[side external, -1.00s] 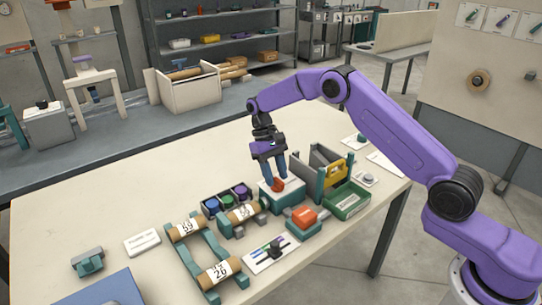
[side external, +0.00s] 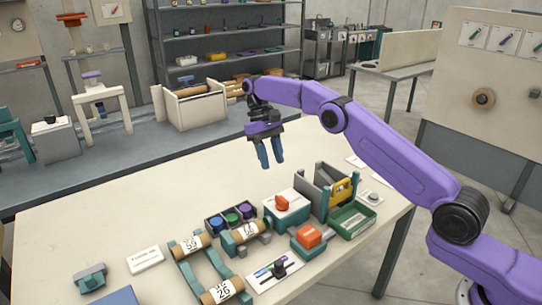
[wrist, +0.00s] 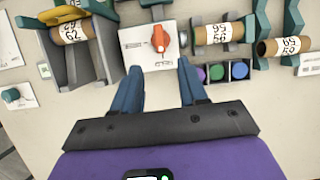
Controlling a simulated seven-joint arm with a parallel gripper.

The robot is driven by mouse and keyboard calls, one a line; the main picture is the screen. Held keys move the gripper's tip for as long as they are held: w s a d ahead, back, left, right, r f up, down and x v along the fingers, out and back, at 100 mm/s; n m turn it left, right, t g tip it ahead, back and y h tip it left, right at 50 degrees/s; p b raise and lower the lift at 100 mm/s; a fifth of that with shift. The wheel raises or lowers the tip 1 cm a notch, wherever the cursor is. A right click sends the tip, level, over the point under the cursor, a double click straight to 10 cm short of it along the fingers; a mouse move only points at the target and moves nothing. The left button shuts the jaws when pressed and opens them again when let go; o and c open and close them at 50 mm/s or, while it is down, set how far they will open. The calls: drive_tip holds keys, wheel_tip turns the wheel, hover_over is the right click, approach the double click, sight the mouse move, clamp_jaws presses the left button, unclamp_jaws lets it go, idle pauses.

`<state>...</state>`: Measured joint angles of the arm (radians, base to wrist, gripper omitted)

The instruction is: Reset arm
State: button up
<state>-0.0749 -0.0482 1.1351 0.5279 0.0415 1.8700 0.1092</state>
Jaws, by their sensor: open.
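My gripper (side external: 270,153) is open and empty, raised above the table with its blue fingers pointing down. It also shows in the wrist view (wrist: 160,88), with bare tabletop between and below the fingers. The white box with an orange knob (side external: 282,203) stands on the table below and in front of the gripper, apart from it. In the wrist view the orange knob (wrist: 160,39) sits just beyond the fingertips.
A teal-and-grey holder (side external: 325,190) and a green tray (side external: 352,220) stand right of the knob box. Left are a tray of colored spools (side external: 230,215) and a teal rack (side external: 205,262) with numbered rolls. The table's back half is clear.

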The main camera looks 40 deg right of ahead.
drive_tip(key=shift+r, duration=0.1)
idle(0.3)
drive_tip(key=s+a+r+n+t+h, duration=0.1)
drive_tip(key=s+a+r+n, duration=0.25)
drive_tip(key=s, duration=0.55)
drive_tip(key=s+a+r+n+t, duration=0.25)
drive_tip(key=s+a+r, duration=0.2)
drive_tip(key=s, duration=0.45)
drive_tip(key=s+d+f+n, duration=0.1)
drive_tip(key=s+d+n, duration=0.1)
drive_tip(key=s, duration=0.6)
drive_tip(key=s+d+f+n+t+y, duration=0.1)
drive_tip(key=s+d, duration=0.3)
drive_tip(key=s, duration=0.5)
drive_tip(key=s+d+f+n, duration=0.2)
drive_tip(key=s+d+n, duration=0.1)
drive_tip(key=s, duration=0.5)
drive_tip(key=shift+s+d+f, duration=0.25)
drive_tip(key=shift+d+f, duration=0.15)
drive_tip(key=shift+d, duration=0.2)
